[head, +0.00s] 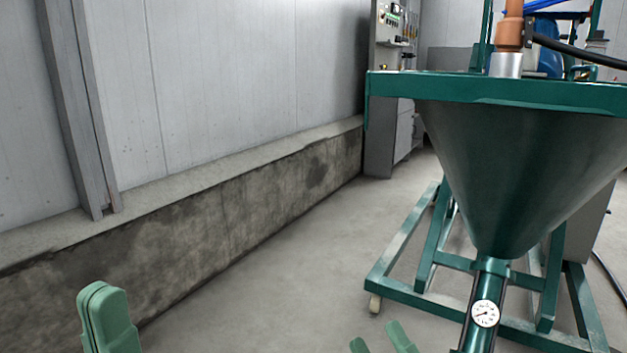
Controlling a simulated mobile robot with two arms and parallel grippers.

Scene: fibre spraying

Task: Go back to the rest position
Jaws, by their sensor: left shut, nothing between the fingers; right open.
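My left gripper (104,312) shows at the bottom left, its green fingers pressed together with nothing between them. It stands in front of the low concrete wall and touches nothing that I can see. My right gripper (379,340) shows at the bottom edge, right of the middle. Its two green fingertips are apart and the gap between them is empty. It is left of the pipe with the gauge. Most of both grippers and both arms is below the picture.
A green machine with a large funnel (520,165) on a wheeled frame (385,270) fills the right side. A pressure gauge (485,313) sits on its lower pipe. A grey cabinet (392,90) stands behind. A concrete ledge (200,230) runs along the left; the floor between is clear.

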